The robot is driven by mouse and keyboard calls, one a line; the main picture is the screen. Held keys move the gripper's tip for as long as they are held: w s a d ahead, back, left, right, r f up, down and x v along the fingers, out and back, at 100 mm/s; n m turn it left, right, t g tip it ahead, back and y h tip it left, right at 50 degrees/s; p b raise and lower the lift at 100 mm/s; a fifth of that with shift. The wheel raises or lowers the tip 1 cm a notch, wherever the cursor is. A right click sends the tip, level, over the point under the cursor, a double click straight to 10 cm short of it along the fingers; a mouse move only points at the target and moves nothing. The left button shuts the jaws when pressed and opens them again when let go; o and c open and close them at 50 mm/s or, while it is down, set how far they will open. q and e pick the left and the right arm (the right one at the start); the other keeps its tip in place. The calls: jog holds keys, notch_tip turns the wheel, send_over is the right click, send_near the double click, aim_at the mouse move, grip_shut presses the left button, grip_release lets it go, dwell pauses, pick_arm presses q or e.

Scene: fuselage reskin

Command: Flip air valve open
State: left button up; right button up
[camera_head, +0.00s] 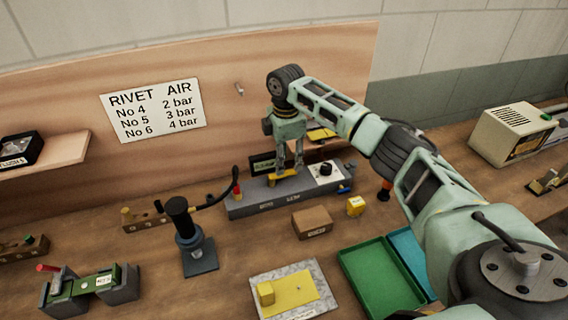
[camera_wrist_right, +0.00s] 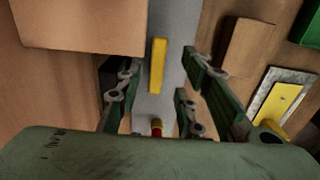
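The air valve shows as a yellow lever (camera_head: 283,176) on top of a long grey air manifold (camera_head: 262,204) against the back board. In the right wrist view the yellow lever (camera_wrist_right: 157,65) lies lengthwise along the grey bar. My right gripper (camera_head: 289,168) points down over the lever. The fingers partly hide the lever in the head view. My left gripper is in neither view.
A gauge panel (camera_head: 327,173) with a black knob is at the manifold's right end; a red-and-yellow fitting (camera_head: 236,190) is at its left. A cardboard box (camera_head: 312,221) and yellow block (camera_head: 355,206) stand in front. A green tray (camera_head: 381,278) lies nearer. The sign (camera_head: 153,109) hangs behind.

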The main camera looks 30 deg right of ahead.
aim_at(282, 177)
jog(key=f, duration=0.4)
jog(key=shift+w+p, duration=0.2)
jog(key=shift+p, duration=0.1)
grip_shut()
dwell(0.3)
